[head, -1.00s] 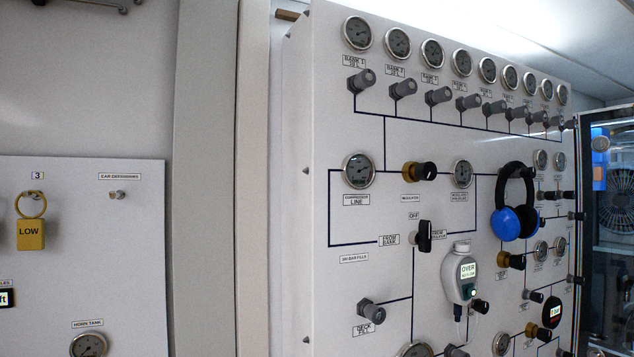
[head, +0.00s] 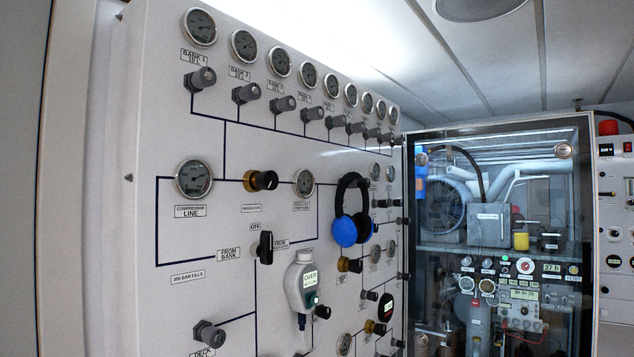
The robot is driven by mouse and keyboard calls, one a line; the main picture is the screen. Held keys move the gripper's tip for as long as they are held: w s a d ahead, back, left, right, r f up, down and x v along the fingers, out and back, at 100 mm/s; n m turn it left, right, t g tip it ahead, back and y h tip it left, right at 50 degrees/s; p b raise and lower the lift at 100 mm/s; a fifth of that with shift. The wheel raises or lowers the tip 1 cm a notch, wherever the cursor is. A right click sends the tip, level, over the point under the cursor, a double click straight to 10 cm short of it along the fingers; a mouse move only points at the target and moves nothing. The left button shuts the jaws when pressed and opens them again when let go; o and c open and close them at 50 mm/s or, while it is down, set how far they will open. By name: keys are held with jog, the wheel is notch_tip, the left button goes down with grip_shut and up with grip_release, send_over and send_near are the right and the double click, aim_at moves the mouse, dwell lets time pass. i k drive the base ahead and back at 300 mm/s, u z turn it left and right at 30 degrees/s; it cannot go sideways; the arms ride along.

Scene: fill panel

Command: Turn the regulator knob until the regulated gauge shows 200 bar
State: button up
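The regulator knob (head: 264,180) is black on a brass collar and sticks out of the white fill panel (head: 225,290), above the label that appears to read "REGULATOR". To its right is a round gauge (head: 304,183), labelled as the regulator pressure; its needle is too small to read. To the knob's left is the compressor line gauge (head: 194,179). Below the knob is a black selector handle (head: 265,246) between "FROM BANK" and a "FROM" label, with "OFF" above it. My gripper is not in view.
Blue ear defenders (head: 345,231) hang on the panel right of the regulator gauge. Bank valves (head: 200,79) run along the top. A glass-fronted cabinet (head: 505,240) stands at the right.

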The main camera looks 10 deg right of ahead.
aim_at(267, 180)
jog(key=z, duration=1.75)
jog(key=k, duration=0.8)
jog(key=u, duration=1.05)
jog(key=i, duration=1)
